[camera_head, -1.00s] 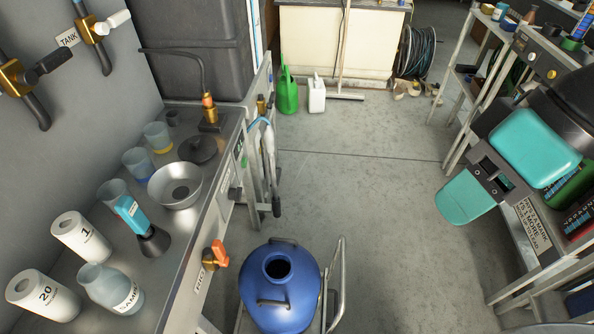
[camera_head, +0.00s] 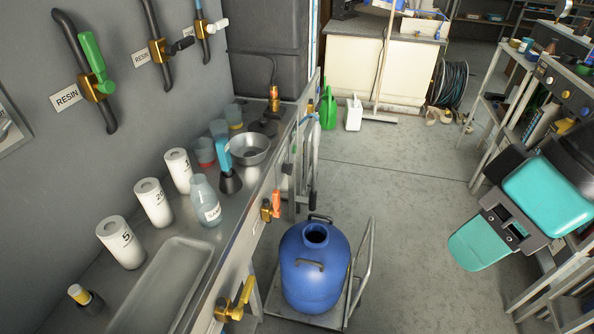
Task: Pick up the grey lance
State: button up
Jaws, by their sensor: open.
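I cannot make out the grey lance with certainty. Several slim grey and dark things hang upright at the far end of the bench's front side, and a dark-ended one (camera_head: 312,190) is the clearest. They are partly hidden behind one another, so I cannot tell whether one is the lance. Teal and dark parts of my own arm fill the right side of the view. I see no gripper fingertips, and nothing held shows.
A blue drum (camera_head: 314,270) on a trolley (camera_head: 362,270) stands beside the steel bench (camera_head: 245,215), in front of the hanging things. Bottles and bowls crowd the bench. A shelf rack (camera_head: 484,150) stands at right. The floor (camera_head: 400,190) between is clear.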

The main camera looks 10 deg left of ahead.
aim_at(317, 127)
jog(key=u, duration=0.4)
jog(key=i, duration=1)
